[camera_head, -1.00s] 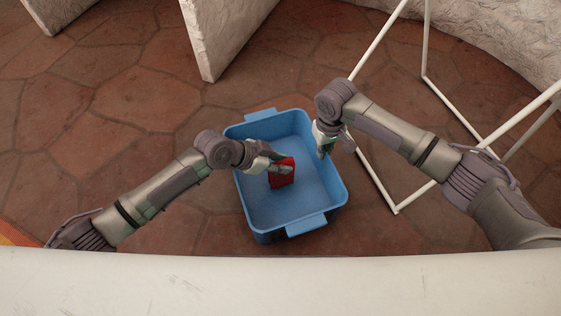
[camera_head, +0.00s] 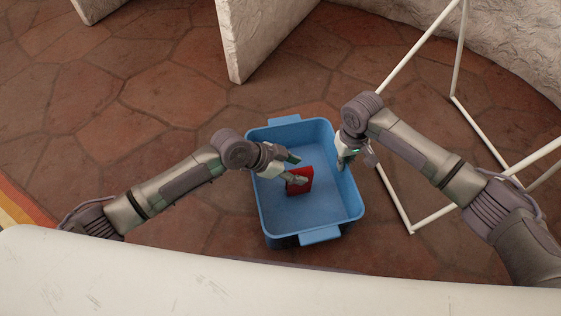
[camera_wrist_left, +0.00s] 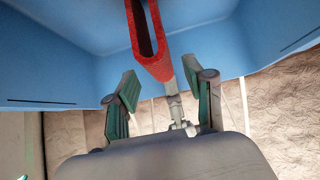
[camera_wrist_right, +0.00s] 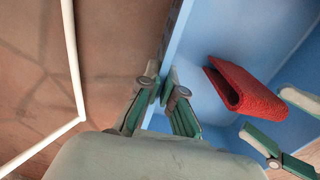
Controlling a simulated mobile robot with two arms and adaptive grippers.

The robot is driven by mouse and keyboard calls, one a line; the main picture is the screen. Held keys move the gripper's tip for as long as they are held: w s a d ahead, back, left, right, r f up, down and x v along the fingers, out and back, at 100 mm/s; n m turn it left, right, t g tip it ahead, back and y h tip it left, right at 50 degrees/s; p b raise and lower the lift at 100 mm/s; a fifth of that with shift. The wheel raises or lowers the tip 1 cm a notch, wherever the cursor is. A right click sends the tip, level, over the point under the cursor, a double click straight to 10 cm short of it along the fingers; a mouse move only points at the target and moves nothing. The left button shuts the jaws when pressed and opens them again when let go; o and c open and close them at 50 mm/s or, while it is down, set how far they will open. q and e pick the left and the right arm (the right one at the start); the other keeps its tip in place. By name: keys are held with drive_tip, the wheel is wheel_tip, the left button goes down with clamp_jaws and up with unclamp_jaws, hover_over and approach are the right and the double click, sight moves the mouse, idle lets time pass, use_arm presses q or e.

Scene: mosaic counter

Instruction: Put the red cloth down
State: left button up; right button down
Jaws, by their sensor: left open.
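The red cloth (camera_head: 303,184), a folded piece, is inside the blue tub (camera_head: 320,234), near its middle. In the left wrist view the cloth (camera_wrist_left: 152,50) hangs beyond and between the spread fingertips, clear of both. My left gripper (camera_head: 297,169) is open over the tub, just beside the cloth. The right wrist view shows the cloth (camera_wrist_right: 245,88) tilted and apart from the left fingers; whether it rests on the tub floor is unclear. My right gripper (camera_head: 345,162) is at the tub's right wall, its fingers (camera_wrist_right: 160,84) closed around the rim.
A white tube frame (camera_head: 400,205) stands on the stone floor right of the tub. A pale wall end (camera_head: 240,45) stands behind it. A white counter edge (camera_head: 150,272) crosses the foreground. Floor left of the tub is clear.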

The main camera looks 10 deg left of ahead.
use_arm(q)
drive_tip(key=v, duration=1)
drive_tip(key=shift+a+r, duration=0.1)
drive_tip(key=shift+a, duration=0.05)
